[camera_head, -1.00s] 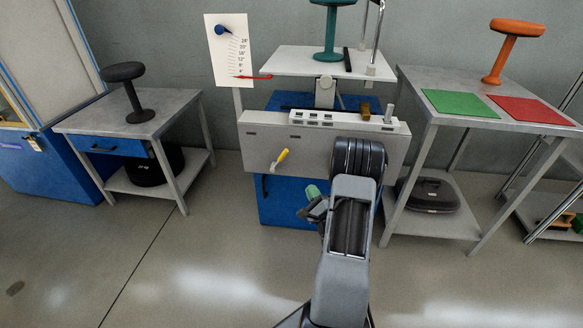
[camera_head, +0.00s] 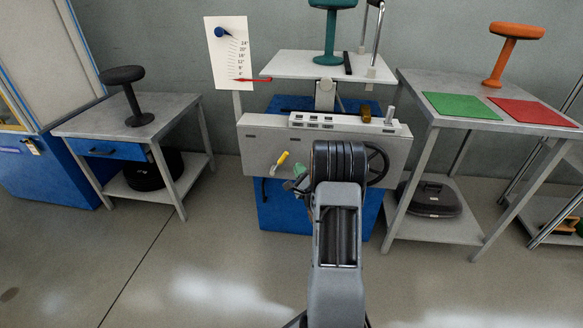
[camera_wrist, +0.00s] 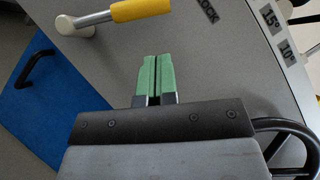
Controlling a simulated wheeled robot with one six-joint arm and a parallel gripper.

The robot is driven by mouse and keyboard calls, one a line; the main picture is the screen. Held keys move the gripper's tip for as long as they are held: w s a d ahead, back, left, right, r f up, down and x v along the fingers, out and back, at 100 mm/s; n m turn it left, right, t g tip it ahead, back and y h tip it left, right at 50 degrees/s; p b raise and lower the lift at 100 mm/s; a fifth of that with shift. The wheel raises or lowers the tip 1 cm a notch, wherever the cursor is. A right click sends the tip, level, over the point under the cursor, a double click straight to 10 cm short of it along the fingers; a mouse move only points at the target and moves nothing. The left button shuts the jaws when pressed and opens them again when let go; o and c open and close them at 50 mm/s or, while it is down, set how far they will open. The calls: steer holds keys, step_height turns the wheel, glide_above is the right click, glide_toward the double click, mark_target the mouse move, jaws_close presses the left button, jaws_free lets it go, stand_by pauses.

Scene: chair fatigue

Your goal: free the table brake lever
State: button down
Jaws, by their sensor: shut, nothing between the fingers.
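The brake lever has a yellow grip (camera_head: 282,158) and a pale metal arm with a round hub, on the grey front panel (camera_head: 228,150) of the test table. In the wrist view the lever's yellow grip (camera_wrist: 140,10) runs toward the top, with its hub at the upper left. My gripper (camera_head: 299,171) is in front of the panel, just right of the lever. In the wrist view its green fingertips (camera_wrist: 157,75) are together and empty, below the yellow grip and apart from it. Part of a word ending in "OCK" shows on the panel.
A black handwheel (camera_head: 377,165) is on the panel right of my arm. A blue cabinet (camera_head: 270,210) with a dark handle stands below. The white table top (camera_head: 290,64) carries a teal stool (camera_head: 330,35). Side tables stand left and right.

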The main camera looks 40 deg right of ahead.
mark_target(280, 162)
steer(key=shift+w+a+r, duration=0.45)
steer(key=shift+w, duration=0.15)
steer(key=shift+w+a+r, duration=0.45)
steer(key=shift+w, duration=0.15)
steer(key=shift+r, duration=0.1)
